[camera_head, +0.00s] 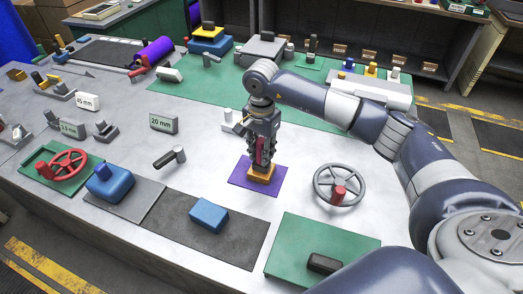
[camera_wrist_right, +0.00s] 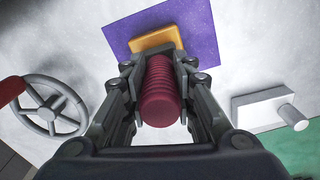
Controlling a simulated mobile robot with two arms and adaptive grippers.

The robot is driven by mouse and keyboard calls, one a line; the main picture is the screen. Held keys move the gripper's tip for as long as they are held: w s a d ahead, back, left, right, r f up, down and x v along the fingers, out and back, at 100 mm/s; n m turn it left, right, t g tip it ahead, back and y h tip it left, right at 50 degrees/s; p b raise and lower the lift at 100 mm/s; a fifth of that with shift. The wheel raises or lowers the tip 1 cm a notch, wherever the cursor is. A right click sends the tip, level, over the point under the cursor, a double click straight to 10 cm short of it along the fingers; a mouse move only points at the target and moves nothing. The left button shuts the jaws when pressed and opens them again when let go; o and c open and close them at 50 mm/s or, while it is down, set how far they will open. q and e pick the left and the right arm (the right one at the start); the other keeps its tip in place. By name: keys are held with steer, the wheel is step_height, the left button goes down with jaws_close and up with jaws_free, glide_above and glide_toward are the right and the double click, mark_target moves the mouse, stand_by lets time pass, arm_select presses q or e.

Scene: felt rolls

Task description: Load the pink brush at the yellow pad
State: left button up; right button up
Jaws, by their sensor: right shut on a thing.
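My right gripper (camera_head: 262,158) is shut on the pink brush, whose dark pink, ribbed handle (camera_wrist_right: 161,90) fills the space between the fingers in the wrist view. A strip of the brush (camera_head: 259,149) also shows between the fingers in the head view. The gripper points down above the yellow-orange pad (camera_head: 263,178), which lies on a purple mat (camera_head: 242,179). In the wrist view the pad (camera_wrist_right: 154,38) shows just beyond the fingertips, partly hidden by them. The brush's lower end is hidden, so I cannot tell whether it touches the pad. My left gripper is not in view.
A grey handwheel (camera_head: 339,186) with a red knob stands right of the mat. A dark-handled tool (camera_head: 170,157) and a 20 mm block (camera_head: 163,123) lie to the left. A blue block (camera_head: 208,215) sits on a dark mat in front. Bare table surrounds the purple mat.

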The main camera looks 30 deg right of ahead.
mark_target(262, 140)
steer(key=shift+f+b, duration=0.15)
steer(key=shift+b, duration=0.15)
stand_by(0.9)
steer(key=shift+r+p, duration=1.35)
steer(key=shift+r, duration=1.75)
